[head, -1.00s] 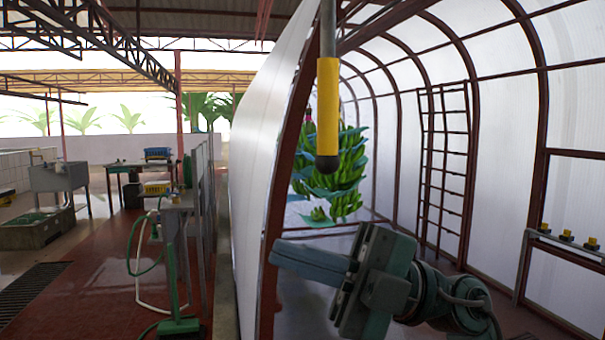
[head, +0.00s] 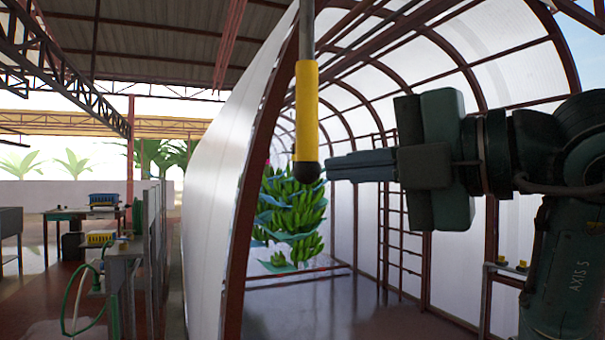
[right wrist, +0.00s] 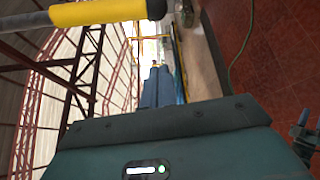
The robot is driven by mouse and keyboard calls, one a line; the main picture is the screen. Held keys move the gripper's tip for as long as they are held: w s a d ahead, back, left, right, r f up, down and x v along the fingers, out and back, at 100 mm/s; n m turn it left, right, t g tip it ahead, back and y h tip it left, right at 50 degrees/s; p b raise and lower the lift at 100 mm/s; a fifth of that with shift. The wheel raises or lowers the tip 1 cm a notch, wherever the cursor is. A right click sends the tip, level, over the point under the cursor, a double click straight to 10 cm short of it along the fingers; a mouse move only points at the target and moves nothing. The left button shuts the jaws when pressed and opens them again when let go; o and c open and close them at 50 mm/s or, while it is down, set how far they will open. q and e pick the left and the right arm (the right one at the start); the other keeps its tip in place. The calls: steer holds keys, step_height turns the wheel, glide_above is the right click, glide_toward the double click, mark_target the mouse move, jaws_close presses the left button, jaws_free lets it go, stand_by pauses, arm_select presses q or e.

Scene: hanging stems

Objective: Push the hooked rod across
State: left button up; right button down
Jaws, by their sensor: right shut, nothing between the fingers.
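The rod hangs upright from above in the head view, with a grey shaft, a yellow sleeve (head: 306,105) and a black rounded tip. Its hook is not visible. My right gripper (head: 332,168) points left, level with the black tip and just right of it, with a small gap in the picture. I cannot tell their difference in depth. The right gripper is shut and empty. In the right wrist view, the blue fingers (right wrist: 158,72) are together, and the yellow sleeve (right wrist: 98,11) crosses the upper left. My left gripper is not in view.
A green banana bunch (head: 292,215) hangs behind the rod inside the arched tunnel. A dark red frame post and white tunnel wall (head: 215,190) stand left of the rod. A ladder-like rack (head: 396,235) is farther back. Worktables (head: 130,250) are at the left.

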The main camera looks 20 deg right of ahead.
mark_target(306, 169)
steer(key=shift+w, duration=0.1)
steer(key=w, duration=0.3)
steer(key=w+a+p, duration=0.1)
steer(key=w, duration=0.2)
steer(key=w+p, duration=0.1)
steer(key=w, duration=0.2)
steer(key=shift+w+a, duration=0.1)
steer(key=shift+a, duration=0.2)
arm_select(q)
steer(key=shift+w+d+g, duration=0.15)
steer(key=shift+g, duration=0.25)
arm_select(e)
steer(key=shift+d, duration=0.2)
arm_select(q)
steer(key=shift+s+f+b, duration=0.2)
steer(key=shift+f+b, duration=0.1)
steer(key=shift+b, duration=0.25)
arm_select(e)
steer(key=d, duration=1.3)
steer(key=shift+w, duration=0.25)
